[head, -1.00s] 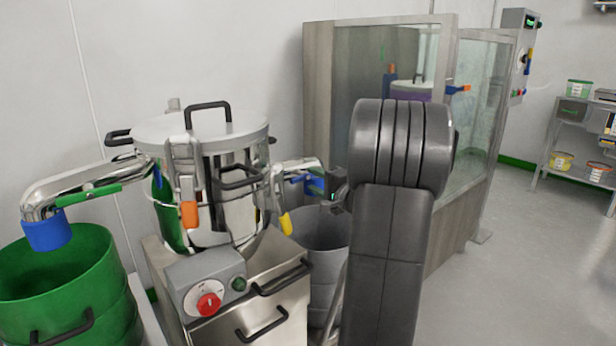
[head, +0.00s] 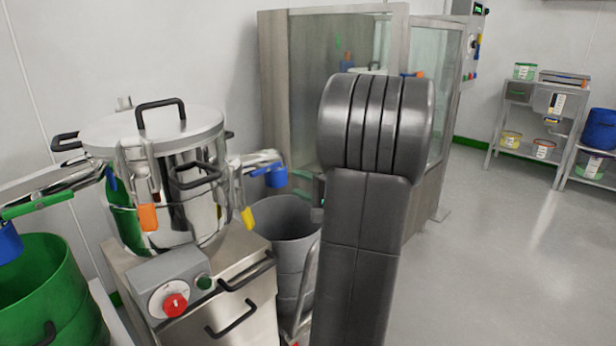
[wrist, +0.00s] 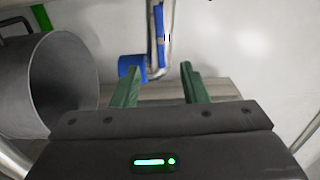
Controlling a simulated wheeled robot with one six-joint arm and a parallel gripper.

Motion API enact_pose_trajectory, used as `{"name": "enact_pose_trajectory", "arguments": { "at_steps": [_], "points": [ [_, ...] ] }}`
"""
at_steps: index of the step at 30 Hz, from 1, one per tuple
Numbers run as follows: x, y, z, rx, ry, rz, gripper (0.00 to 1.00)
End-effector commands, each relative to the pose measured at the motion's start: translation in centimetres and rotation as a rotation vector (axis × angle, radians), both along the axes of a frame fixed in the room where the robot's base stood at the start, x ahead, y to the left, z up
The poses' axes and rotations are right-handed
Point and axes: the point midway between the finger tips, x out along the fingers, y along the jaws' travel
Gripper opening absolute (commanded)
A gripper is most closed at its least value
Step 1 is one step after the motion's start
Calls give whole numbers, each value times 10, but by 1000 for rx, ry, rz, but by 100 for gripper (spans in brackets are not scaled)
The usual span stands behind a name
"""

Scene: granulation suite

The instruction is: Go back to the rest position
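My gripper (wrist: 159,78) shows in the wrist view with its two green fingers apart and nothing between them. Beyond the fingers is a blue-ended steel pipe (wrist: 132,68), with a grey bin (wrist: 68,75) to the left. In the head view my dark grey arm stands upright at the centre and hides most of the gripper. The steel machine (head: 165,215) stands to its left, with a lidded drum on top. The blue-ended outlet pipe (head: 274,176) points towards the arm above the grey bin (head: 286,225).
A green bin (head: 45,285) stands at the far left. A glass-panelled enclosure (head: 280,95) is behind my arm. Steel shelves (head: 520,110) with tubs and a blue container (head: 601,130) are at the far right. The floor (head: 490,260) to the right is clear.

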Motion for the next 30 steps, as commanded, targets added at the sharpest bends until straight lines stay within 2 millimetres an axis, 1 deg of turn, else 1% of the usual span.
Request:
{"name": "enact_pose_trajectory", "arguments": {
  "at_steps": [5,18,24,26,30],
  "points": [
    [11,16,-2,-1,-1,4,40],
    [65,84,-2,1,-2,4,40],
    [85,110,-1,2,-1,3,40],
    [85,108,3,9,11,0,40],
    [84,108,2,22,27,1,40]
  ]
}}
